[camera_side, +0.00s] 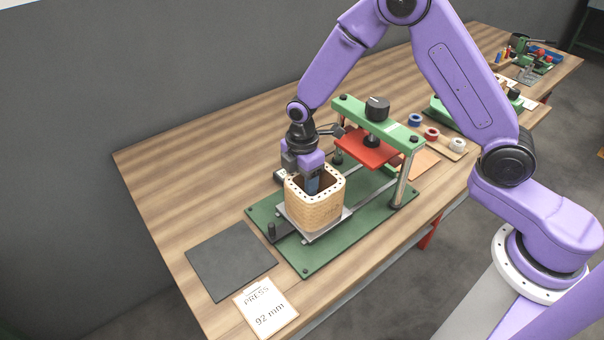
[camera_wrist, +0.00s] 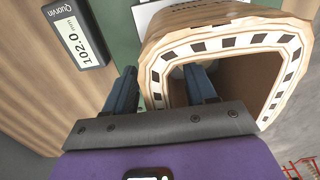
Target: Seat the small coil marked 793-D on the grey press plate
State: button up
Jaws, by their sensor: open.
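A tan, square-sided hollow coil (camera_side: 314,209) with dark marks around its pale rim stands upright on the grey press plate (camera_side: 311,238). Any number on the coil is too small to read. In the wrist view the coil (camera_wrist: 228,42) shows its open top. My gripper (camera_side: 311,184) is at the coil's top, pointing down. In the wrist view my gripper (camera_wrist: 160,72) is open, with one finger inside the hollow and the other outside, so the coil's wall lies between them. I cannot tell whether either finger touches it. The lower fingertips are partly hidden.
The green press base (camera_side: 305,264) carries a red press head (camera_side: 367,148) under a green crossbar, behind the coil. A dark mat (camera_side: 230,260) and a "PRESS 92 mm" card (camera_side: 266,308) lie in front. A gauge (camera_wrist: 75,40) reads 102.0 mm. The table's left is clear.

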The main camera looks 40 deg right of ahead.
notch_tip(320, 180, up, 17)
jog(key=shift+r, duration=0.2)
dwell(0.4)
jog(key=shift+s, duration=0.1)
dwell(0.4)
jog(key=s+d+m, duration=0.2)
jog(key=s+d, duration=0.3)
jog(key=s, duration=0.9)
jog(key=s+d+f+m, duration=0.1)
jog(key=s+d+m, duration=0.2)
jog(key=s, duration=1.2)
jog(key=d, duration=0.2)
jog(key=shift+s+d, duration=0.25)
jog(key=shift+d, duration=0.1)
jog(key=shift+c, duration=0.4)
